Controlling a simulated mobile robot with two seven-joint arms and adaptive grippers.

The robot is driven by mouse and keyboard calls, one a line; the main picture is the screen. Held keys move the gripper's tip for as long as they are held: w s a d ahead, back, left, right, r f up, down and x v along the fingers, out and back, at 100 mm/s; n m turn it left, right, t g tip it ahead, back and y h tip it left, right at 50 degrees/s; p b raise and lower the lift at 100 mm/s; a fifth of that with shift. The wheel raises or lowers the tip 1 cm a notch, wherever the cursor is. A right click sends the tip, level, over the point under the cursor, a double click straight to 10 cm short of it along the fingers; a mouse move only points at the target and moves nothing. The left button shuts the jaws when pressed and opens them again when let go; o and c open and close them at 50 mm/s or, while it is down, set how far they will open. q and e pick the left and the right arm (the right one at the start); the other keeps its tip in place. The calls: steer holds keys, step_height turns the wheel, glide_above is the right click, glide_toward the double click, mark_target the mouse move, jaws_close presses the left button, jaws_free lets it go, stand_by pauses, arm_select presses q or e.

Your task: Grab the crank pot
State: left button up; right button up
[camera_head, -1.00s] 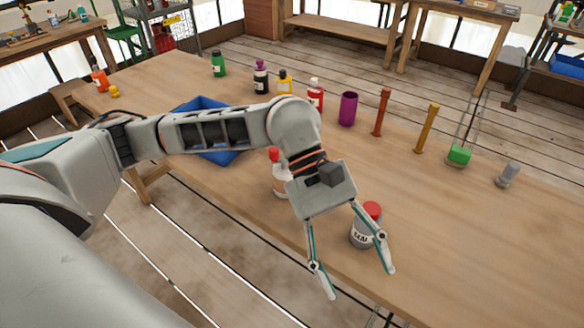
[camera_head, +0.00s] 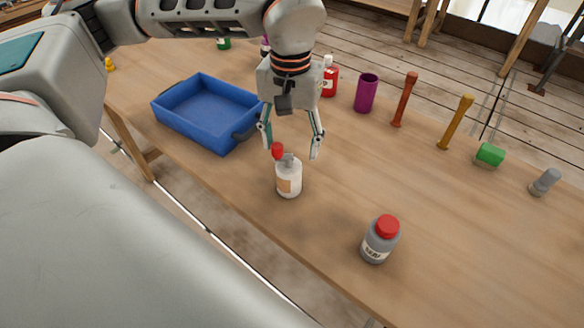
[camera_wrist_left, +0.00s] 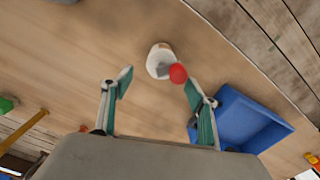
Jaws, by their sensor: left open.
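The crank pot (camera_head: 289,180) is a white pot with a tan label, a grey crank on top and a red knob at the side. It stands upright near the table's front edge. My left gripper (camera_head: 291,152) is open and empty, with its fingers pointing down above and just behind the pot. In the left wrist view, the pot (camera_wrist_left: 157,56) appears beyond the open fingertips of my left gripper (camera_wrist_left: 158,80), its red knob close to the right finger. I cannot tell whether anything touches. My right gripper is not in view.
A blue tray (camera_head: 165,113) lies left of the pot. A grey jar with a red cap (camera_head: 379,242) stands to the right, near the front edge. A red bottle (camera_head: 329,80), purple cup (camera_head: 366,93) and orange post (camera_head: 404,100) stand behind. The table between is clear.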

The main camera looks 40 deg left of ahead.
mark_target(288, 156)
arm_select(q)
steer(key=f, duration=0.3)
steer(key=s+f, duration=0.1)
steer(key=f, duration=0.1)
steer(key=shift+f+b, duration=0.25)
steer(key=shift+b, duration=0.1)
steer(key=shift+w+f, duration=0.1)
steer(key=shift+f, duration=0.4)
steer(key=c, duration=1.3)
